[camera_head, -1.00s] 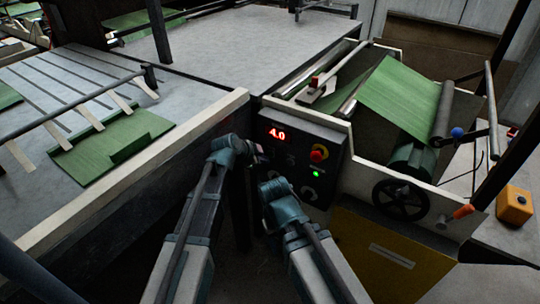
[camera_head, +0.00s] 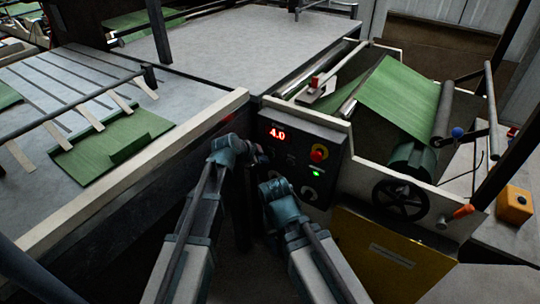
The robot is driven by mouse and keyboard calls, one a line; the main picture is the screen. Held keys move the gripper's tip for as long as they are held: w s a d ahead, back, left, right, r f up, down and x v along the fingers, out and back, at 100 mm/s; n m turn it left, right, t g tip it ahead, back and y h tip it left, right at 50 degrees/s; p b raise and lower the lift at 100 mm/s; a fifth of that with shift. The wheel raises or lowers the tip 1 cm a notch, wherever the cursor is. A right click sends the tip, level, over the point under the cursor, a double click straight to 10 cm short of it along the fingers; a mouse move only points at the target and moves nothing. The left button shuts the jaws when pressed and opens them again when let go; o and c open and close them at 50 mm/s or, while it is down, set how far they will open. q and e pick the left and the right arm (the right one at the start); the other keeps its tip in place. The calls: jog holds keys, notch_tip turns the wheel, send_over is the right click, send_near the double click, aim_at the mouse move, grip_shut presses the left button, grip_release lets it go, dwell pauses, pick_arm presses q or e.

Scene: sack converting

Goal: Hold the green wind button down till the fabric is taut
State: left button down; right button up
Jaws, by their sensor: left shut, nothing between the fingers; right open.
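The control panel (camera_head: 333,150) on the machine's front shows a red "4.0" readout (camera_head: 277,134). A small green glowing spot (camera_head: 316,174) sits below the red stop button; I cannot tell whether it is the wind button or a lamp. My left gripper (camera_head: 261,154) is shut and empty at the panel's left side; contact with a button cannot be made out. My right gripper (camera_head: 279,187) is open, lower, in front of the panel's lower left; its fingers are mostly hidden. The green fabric (camera_head: 398,92) runs as a smooth sloping sheet to a dark roller (camera_head: 442,112).
A black handwheel (camera_head: 400,200) and an orange handle (camera_head: 463,212) stick out at right. The pale table edge (camera_head: 140,180) is at left. A yellow-orange box (camera_head: 514,204) stands far right.

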pick_arm(q)
jog(key=shift+w+d, duration=0.1)
jog(key=shift+w, duration=0.05)
dwell(0.7)
jog(key=shift+w+d, duration=0.2)
jog(key=shift+w+d, duration=0.2)
jog(key=shift+w, duration=0.15)
dwell(2.0)
jog(key=shift+s, duration=0.15)
dwell(3.0)
jog(key=shift+s+a, duration=0.5)
jog(key=shift+s, duration=0.1)
jog(key=shift+s+a, duration=0.75)
jog(key=shift+s, duration=0.25)
jog(key=shift+s+a, duration=0.7)
jog(key=shift+s, duration=0.3)
